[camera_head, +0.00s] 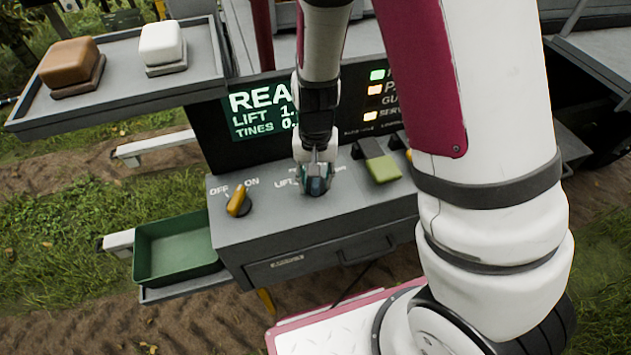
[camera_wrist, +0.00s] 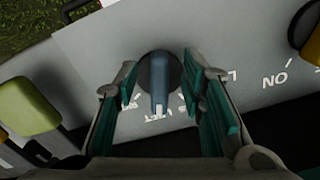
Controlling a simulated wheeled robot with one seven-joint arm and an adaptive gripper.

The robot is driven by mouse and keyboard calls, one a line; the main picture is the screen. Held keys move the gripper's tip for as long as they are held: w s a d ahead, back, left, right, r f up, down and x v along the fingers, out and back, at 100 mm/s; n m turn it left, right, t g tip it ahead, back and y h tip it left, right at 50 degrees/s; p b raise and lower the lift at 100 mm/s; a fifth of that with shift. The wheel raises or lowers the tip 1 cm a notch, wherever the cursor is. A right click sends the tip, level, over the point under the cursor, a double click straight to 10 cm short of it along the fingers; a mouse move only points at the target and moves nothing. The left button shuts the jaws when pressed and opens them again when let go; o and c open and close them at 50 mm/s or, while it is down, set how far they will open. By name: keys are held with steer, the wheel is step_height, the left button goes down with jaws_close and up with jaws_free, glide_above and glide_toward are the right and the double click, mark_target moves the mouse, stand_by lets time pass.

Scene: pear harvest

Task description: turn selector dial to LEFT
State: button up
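The selector dial (camera_wrist: 160,80) shows in the wrist view as a blue-grey bar knob on a dark round base. The bar's pale narrow end points down in that view, toward partly covered white lettering. My gripper (camera_wrist: 164,85) is open, with its teal-padded fingers on either side of the knob and a visible gap to the bar on both sides. In the head view my gripper (camera_head: 317,182) is over the middle of the grey control panel (camera_head: 250,220) and largely hides the dial. Lettering resembling LIFT shows left of it.
A yellow OFF/ON knob (camera_head: 239,201) is left of my gripper, and a green lever pad (camera_head: 382,168) is close on its right. A dark display (camera_head: 262,108) stands behind. A green bin (camera_head: 178,247) and a tray (camera_head: 118,105) with two blocks are at left.

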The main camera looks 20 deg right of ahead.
step_height(320, 180, up, 10)
steer(key=shift+r, duration=0.15)
stand_by(0.6)
step_height(320, 180, up, 8)
steer(key=n+t+y+b, duration=0.1)
steer(key=n+t+b, duration=0.1)
steer(key=b, duration=0.1)
glide_above(315, 183)
steer(key=d, duration=0.2)
steer(key=s+d+r+n+t+h+b, duration=0.1)
steer(key=s+d+r+n+t+b, duration=0.1)
steer(key=s, duration=0.5)
step_height(315, 183, up, 3)
steer(key=shift+d+r+t+b, duration=0.2)
steer(key=shift+d+t+b, duration=0.2)
steer(key=shift+t+b, duration=0.6)
